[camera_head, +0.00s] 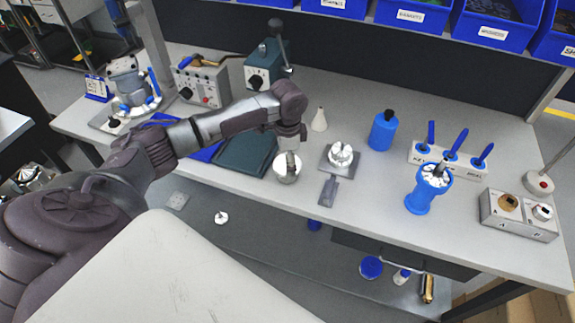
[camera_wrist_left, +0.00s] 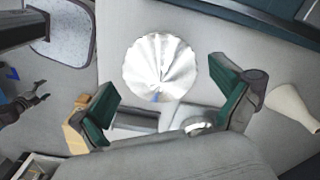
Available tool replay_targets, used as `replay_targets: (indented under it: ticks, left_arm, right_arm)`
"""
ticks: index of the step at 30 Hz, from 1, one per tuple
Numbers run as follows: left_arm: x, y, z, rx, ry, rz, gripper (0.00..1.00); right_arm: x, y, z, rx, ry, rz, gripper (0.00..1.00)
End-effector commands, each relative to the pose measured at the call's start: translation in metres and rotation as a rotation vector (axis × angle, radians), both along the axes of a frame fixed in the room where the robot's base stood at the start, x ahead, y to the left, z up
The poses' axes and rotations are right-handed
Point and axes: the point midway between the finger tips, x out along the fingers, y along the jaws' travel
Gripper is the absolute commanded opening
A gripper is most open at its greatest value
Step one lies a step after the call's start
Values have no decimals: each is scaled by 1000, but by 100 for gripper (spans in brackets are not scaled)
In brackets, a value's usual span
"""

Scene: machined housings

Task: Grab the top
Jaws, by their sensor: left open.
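A pale round part with a pleated top (camera_wrist_left: 160,68) lies under my left gripper; it also shows as a round silver-white piece in the head view (camera_head: 281,175). I cannot tell whether it is the top that the task names. My left gripper (camera_wrist_left: 166,80) is open, its green-padded fingers apart with nothing between them. In the head view the gripper (camera_head: 290,150) hangs above the round part and hides some of it. A lobed silver part (camera_head: 341,153) stands on a dark plate with a handle (camera_head: 328,190) to the right. My right gripper is in neither view.
A white conical bottle (camera_head: 319,121) stands behind. A blue bottle (camera_head: 383,132), blue cup (camera_head: 418,200), tool rack (camera_head: 450,157) and control box (camera_head: 518,218) stand to the right. The bench's front edge is close.

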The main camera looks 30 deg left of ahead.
Motion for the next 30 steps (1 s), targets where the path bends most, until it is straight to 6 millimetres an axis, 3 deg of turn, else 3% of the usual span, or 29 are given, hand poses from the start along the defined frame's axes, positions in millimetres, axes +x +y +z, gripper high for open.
replay_targets:
  ticks: [6, 13, 24, 30]
  left_arm:
    - [0, 0, -20, 0, 0, 0, 100]
    - [0, 0, -21, 1, -1, -1, 98]
    - [0, 0, -21, 1, -2, 0, 39]
    - [0, 0, -20, 1, -2, 0, 38]
  right_arm:
    - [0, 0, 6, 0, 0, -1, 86]
    - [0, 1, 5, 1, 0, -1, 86]
    - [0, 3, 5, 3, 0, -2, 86]
    - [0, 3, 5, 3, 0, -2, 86]
